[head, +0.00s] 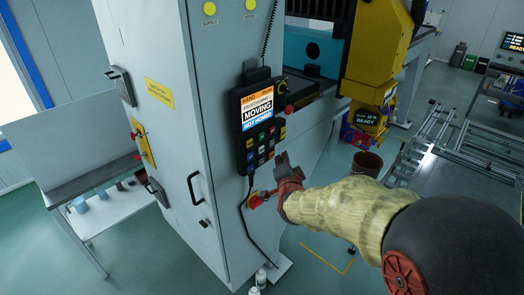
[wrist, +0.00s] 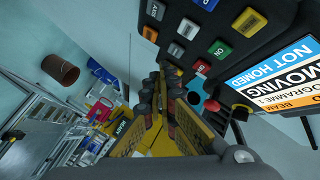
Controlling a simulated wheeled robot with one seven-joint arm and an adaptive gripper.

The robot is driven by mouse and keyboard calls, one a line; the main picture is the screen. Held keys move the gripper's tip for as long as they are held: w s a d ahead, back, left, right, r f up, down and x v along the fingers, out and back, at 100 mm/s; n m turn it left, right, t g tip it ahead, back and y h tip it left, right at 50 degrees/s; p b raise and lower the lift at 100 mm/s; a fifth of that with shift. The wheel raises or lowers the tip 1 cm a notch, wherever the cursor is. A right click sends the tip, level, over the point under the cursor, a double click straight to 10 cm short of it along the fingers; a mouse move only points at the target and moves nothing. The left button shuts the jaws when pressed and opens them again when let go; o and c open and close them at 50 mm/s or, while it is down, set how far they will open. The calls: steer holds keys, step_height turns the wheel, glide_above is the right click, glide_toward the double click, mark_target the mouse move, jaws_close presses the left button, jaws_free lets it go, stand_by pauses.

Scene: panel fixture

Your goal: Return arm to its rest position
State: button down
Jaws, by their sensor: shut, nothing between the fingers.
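My arm, in a pale yellow sleeve, reaches from the lower right of the head view toward the grey cabinet. My gripper (head: 283,163) is shut and empty, just below the lower edge of the black control pendant (head: 259,117). In the wrist view the two fingers of my gripper (wrist: 160,75) lie together, pointing at the pendant's keypad (wrist: 205,40). I cannot tell whether the fingertips touch it. The pendant's screen (wrist: 285,65) reads "MOVING" and "NOT HOMED".
A yellow machine head (head: 378,50) hangs at the upper right. A brown cylinder (head: 367,164) stands behind my forearm. A metal frame (head: 430,140) is at right. Open floor shows at lower left.

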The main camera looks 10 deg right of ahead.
steer(key=s+a+f+n+g+y, duration=0.1)
steer(key=s+a+f+n+g, duration=0.15)
steer(key=s+f, duration=0.3)
steer(key=s+a+f+n+g+y, duration=0.2)
steer(key=s+f+n+g, duration=0.2)
steer(key=s+f, duration=0.15)
steer(key=s+d+r+n+g+b, duration=0.1)
steer(key=s+r+n+b, duration=0.2)
steer(key=s, duration=1.1)
steer(key=s+d+r+n+g+b, duration=0.2)
steer(key=s+r+n+b, duration=0.1)
steer(key=s, duration=1.1)
steer(key=shift+r+n+h+b, duration=0.3)
steer(key=shift+n+h+b, duration=0.1)
steer(key=shift+b, duration=0.25)
